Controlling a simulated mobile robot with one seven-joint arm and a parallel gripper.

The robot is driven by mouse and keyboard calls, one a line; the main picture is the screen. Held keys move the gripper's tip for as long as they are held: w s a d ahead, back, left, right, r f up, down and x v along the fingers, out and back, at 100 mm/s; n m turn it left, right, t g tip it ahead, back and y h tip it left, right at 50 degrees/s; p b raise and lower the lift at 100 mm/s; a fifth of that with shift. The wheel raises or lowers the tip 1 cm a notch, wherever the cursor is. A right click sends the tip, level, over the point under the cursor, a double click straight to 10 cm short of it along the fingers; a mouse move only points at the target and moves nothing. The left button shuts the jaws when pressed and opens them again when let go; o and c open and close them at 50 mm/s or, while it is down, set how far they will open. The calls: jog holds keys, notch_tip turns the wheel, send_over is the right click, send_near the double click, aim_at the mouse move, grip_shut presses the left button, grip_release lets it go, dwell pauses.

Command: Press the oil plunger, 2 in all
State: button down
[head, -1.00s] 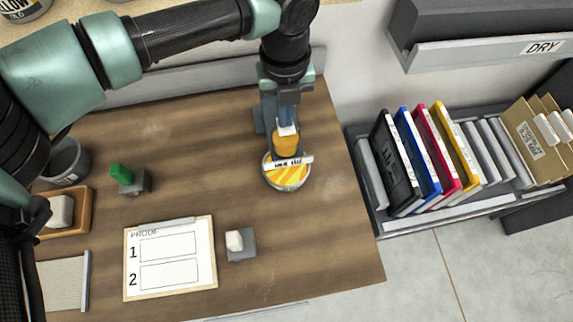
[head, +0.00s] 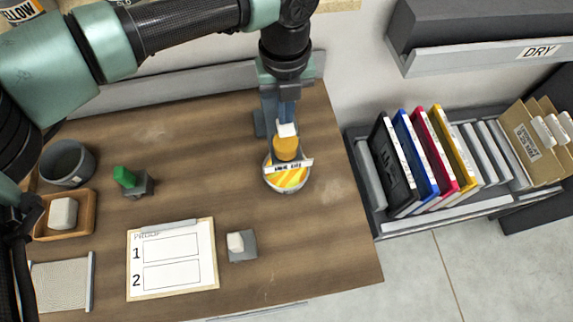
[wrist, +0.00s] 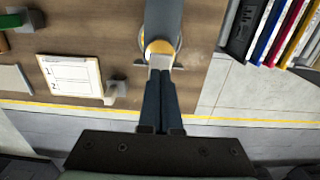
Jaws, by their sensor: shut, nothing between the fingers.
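The oil dispenser stands near the right side of the wooden bench. Its orange-yellow plunger top (head: 287,148) sits above a tilted white label strip (head: 288,166) and a round base with yellow and white stripes (head: 288,181). My gripper (head: 286,126) points down directly over the plunger, shut and empty. A pale block shows at the fingertips, and I cannot tell whether it touches the orange top. In the wrist view, my closed fingers (wrist: 160,72) reach the orange top (wrist: 160,47); most of the dispenser is hidden there.
A rack of coloured folders (head: 412,165) stands right. Bench between is clear.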

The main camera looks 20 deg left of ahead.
jog(key=shift+r, duration=0.1)
notch_tip(320, 180, up, 6)
jog(key=p, duration=0.3)
dwell(0.5)
dwell(0.4)
